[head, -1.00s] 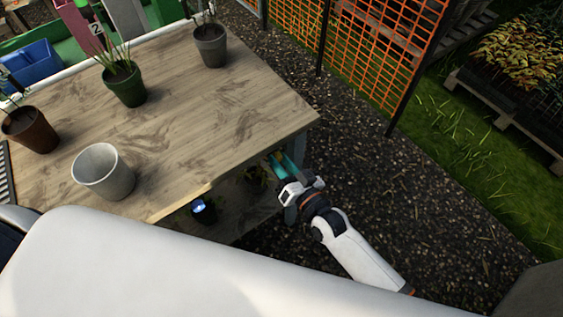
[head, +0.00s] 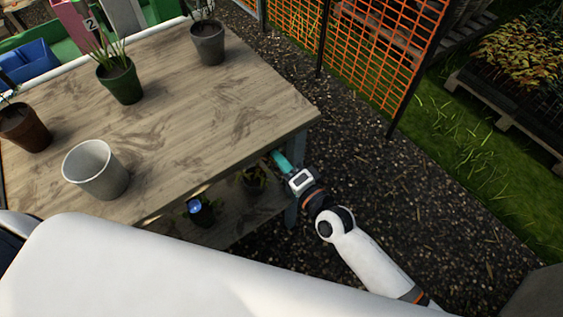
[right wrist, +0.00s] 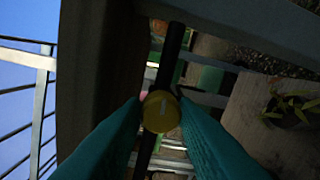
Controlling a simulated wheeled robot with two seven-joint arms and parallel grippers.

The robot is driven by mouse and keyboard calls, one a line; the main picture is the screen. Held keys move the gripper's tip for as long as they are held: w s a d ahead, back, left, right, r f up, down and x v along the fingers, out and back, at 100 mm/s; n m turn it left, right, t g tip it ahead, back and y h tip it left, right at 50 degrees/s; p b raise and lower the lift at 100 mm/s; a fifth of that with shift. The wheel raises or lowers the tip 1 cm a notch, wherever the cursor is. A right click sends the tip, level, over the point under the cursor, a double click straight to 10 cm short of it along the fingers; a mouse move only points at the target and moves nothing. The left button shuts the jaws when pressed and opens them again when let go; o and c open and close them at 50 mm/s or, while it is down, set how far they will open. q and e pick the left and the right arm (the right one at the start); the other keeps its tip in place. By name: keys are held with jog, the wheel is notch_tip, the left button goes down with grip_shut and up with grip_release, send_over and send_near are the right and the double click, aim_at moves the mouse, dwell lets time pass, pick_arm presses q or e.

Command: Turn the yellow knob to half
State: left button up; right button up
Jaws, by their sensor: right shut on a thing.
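The yellow knob (right wrist: 160,112) shows in the right wrist view as a round yellow disc with a pale pointer line near its top. My right gripper (right wrist: 161,118) has its two teal fingers closed on the knob, one on each side. In the head view my right gripper (head: 283,163) is beside the table's right front corner, and the knob is hidden there. A dark bar or pipe runs behind the knob in the wrist view. My left gripper is not in view.
The wooden table (head: 225,115) carries a white pot (head: 96,170) and several potted plants. A lower shelf (head: 235,215) holds a small plant and a dark pot with a blue top (head: 201,210). Gravel ground (head: 400,190) lies open to the right, with an orange mesh panel (head: 385,45) behind.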

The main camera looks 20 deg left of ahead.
jog(key=shift+m, duration=0.5)
jog(key=o, duration=1)
jog(key=b+v, duration=0.1)
jog(key=v, duration=1.1)
